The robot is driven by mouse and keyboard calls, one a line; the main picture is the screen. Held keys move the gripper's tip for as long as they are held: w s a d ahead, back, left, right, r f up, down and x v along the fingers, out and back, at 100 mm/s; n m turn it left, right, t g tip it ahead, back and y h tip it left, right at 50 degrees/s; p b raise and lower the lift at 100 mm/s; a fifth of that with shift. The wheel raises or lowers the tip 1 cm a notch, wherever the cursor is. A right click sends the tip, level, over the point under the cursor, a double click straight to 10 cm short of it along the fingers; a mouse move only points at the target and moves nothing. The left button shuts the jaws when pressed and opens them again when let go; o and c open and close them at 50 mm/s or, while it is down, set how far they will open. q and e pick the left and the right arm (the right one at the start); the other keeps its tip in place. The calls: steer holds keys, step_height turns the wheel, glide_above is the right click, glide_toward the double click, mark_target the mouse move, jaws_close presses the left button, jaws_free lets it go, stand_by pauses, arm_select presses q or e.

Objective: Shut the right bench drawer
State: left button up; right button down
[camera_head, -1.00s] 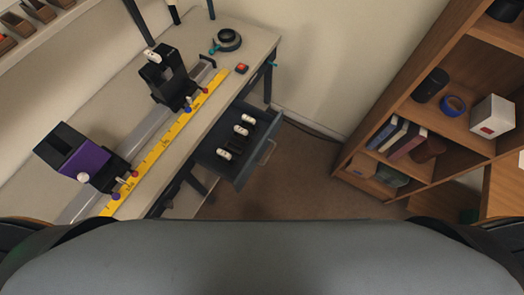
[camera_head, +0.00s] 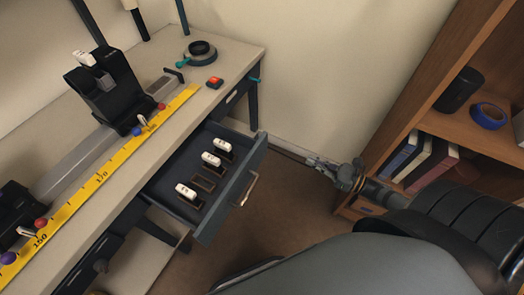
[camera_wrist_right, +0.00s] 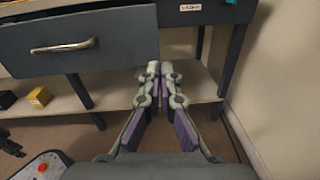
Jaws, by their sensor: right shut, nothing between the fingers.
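The right bench drawer (camera_head: 205,195) is pulled out from under the bench top in the head view. It is dark grey, with several white-tipped pieces and dark slots inside. Its metal handle (camera_head: 249,189) is on the front face; the drawer front (camera_wrist_right: 120,35) and handle (camera_wrist_right: 62,47) also show in the right wrist view. My right gripper (camera_head: 312,161) is to the right of the drawer, apart from it. In the right wrist view its fingers (camera_wrist_right: 153,68) are together and empty, near the drawer's right lower edge. My left gripper is not in view.
The bench (camera_head: 225,65) carries a rail with black holders, a yellow ruler (camera_head: 112,165), a dark ring-shaped part (camera_head: 199,51) and a red-buttoned box (camera_head: 214,82). A wooden bookshelf (camera_head: 425,90) stands at the right. Floor between bench and shelf is clear.

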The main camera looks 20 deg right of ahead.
steer(key=n+y, duration=0.1)
steer(key=n, duration=0.1)
steer(key=b, duration=0.2)
glide_toward(266, 142)
steer(key=b+x, duration=0.1)
steer(key=x, duration=0.5)
steer(key=shift+a+r, duration=0.1)
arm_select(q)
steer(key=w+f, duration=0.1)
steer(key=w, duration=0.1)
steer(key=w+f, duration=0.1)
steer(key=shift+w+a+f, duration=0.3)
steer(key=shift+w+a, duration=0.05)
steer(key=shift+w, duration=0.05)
arm_select(e)
steer(key=shift+w+a, duration=0.2)
steer(key=shift+w, duration=0.1)
